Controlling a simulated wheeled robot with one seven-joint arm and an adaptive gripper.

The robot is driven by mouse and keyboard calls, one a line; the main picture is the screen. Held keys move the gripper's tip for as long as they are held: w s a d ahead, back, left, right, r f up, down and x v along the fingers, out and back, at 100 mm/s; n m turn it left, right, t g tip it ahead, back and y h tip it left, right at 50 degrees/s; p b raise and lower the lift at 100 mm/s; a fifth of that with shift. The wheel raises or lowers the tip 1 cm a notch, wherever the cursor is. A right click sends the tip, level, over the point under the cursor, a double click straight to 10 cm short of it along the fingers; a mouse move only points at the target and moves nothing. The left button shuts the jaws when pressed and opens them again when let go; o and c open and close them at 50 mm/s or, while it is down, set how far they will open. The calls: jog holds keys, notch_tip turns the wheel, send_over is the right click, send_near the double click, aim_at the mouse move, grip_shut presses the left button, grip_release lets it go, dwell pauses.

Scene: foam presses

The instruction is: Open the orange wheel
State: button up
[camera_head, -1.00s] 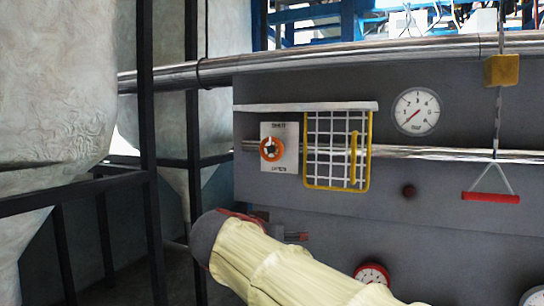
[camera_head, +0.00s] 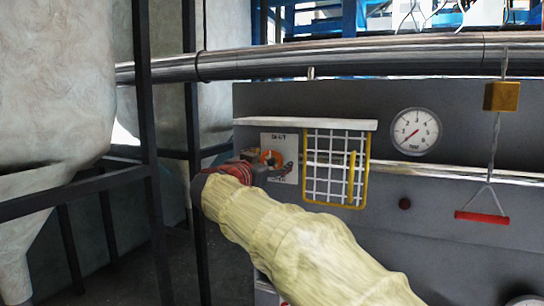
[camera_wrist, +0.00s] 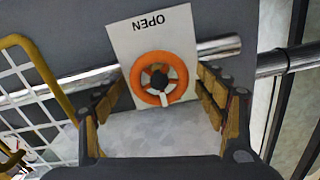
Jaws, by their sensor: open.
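The orange wheel (camera_head: 268,157) is on a white plate on the grey panel, left of the wire guard. My gripper (camera_head: 274,172) is in front of the plate and covers its lower left and part of the wheel in the head view. In the wrist view the orange wheel (camera_wrist: 163,57) shows whole, with spokes, a dark hub and a pale marker on its rim. The white plate (camera_wrist: 125,42) reads OPEN upside down. My gripper (camera_wrist: 162,90) is open, with one padded finger on each side of the wheel. The fingers appear apart from it.
A yellow-framed wire guard (camera_head: 335,167) sits right beside the plate, with a pale ledge (camera_head: 310,123) above. A gauge (camera_head: 415,131) and a red pull handle (camera_head: 482,217) are farther right. Black frame posts (camera_head: 146,150) stand left.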

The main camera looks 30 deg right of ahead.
jog(key=shift+w+d, duration=0.25)
jog(key=shift+d, duration=0.2)
jog(key=c, duration=1.2)
